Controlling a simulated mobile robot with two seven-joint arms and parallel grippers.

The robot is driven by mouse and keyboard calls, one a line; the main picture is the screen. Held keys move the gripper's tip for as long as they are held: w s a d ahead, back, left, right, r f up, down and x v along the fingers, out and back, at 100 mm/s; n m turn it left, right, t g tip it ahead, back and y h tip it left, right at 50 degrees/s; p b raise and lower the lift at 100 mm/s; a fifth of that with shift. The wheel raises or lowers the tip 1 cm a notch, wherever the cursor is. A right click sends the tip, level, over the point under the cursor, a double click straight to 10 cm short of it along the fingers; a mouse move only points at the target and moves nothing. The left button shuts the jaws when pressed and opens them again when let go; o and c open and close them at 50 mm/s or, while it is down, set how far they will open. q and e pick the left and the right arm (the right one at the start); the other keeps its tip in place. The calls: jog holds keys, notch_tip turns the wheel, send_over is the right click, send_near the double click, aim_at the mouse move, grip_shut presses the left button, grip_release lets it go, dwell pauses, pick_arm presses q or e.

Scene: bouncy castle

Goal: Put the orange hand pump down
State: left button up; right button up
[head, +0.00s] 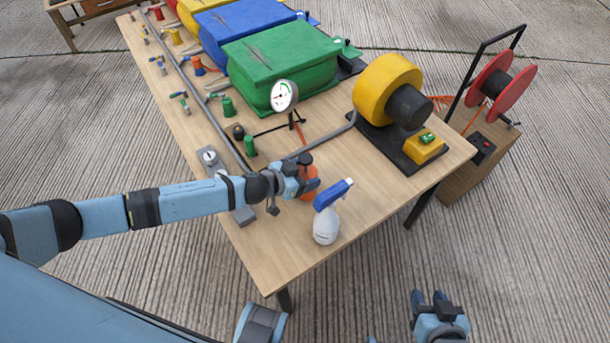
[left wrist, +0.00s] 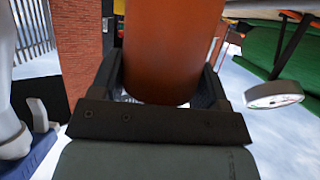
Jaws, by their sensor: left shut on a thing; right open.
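My left gripper (head: 307,187) is over the near part of the wooden table, shut on the orange hand pump (head: 308,172). The pump's dark top shows just above the fingers in the head view, and the gripper hides part of its body. In the left wrist view the orange body (left wrist: 172,50) fills the middle between the two dark fingers. I cannot tell whether its base touches the table. My right gripper (head: 430,298) is open and empty, low at the right, off the table's near edge.
A white spray bottle with a blue head (head: 327,223) stands just right of the left gripper. A pressure gauge (head: 284,96), a green block (head: 280,60) and a yellow blower (head: 388,85) are farther back. Bare tabletop (head: 275,262) lies at the near edge.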

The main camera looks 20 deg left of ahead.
jog(key=shift+s+d+f, duration=0.1)
jog(key=shift+s+f, duration=0.05)
jog(key=shift+s, duration=0.1)
jog(key=shift+f, duration=0.1)
pick_arm(q)
jog(key=o, duration=0.8)
jog(key=shift+f, duration=0.2)
jog(key=shift+c, duration=0.2)
jog(key=o, duration=0.4)
